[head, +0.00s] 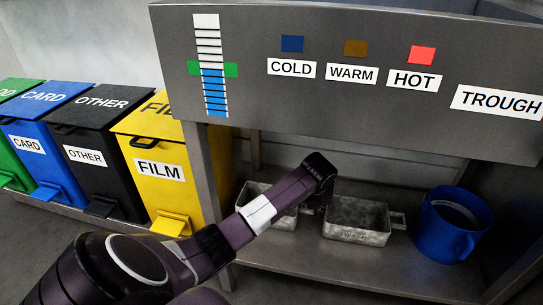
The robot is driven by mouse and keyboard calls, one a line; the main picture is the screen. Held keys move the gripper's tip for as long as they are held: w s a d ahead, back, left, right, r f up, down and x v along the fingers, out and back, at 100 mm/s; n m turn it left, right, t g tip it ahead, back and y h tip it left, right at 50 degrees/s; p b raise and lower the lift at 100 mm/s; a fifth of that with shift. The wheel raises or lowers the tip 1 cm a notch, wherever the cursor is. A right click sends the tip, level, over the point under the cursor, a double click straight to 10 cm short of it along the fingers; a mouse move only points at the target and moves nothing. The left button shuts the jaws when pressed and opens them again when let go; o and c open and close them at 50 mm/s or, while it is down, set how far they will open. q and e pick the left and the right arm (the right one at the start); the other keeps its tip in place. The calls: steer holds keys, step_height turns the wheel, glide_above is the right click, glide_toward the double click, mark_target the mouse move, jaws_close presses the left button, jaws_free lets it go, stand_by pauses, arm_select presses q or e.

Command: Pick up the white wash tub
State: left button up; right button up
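A pale grey metal tub (357,237) with side handles sits on the shelf under the trough. Faint lettering on its front looks like "WASH". A similar pale tub (285,219) sits to its left, partly hidden by my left arm. Neither tub looks pure white. My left arm reaches in from the lower left, and my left gripper (318,200) is dark and points down near the gap between the tubs. Its fingers are too dark and small to tell open from shut, and I cannot tell whether it touches a tub. My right gripper is not in view.
A blue bucket (449,224) stands on the shelf at the right. The steel trough front (350,110) overhangs the shelf, with a table leg (203,170) at the left. Lidded bins, including the yellow FILM bin (158,172), line the left side.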

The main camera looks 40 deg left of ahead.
arm_select(q)
steer(key=shift+c, duration=0.4)
jaws_close()
steer(key=shift+r, duration=0.15)
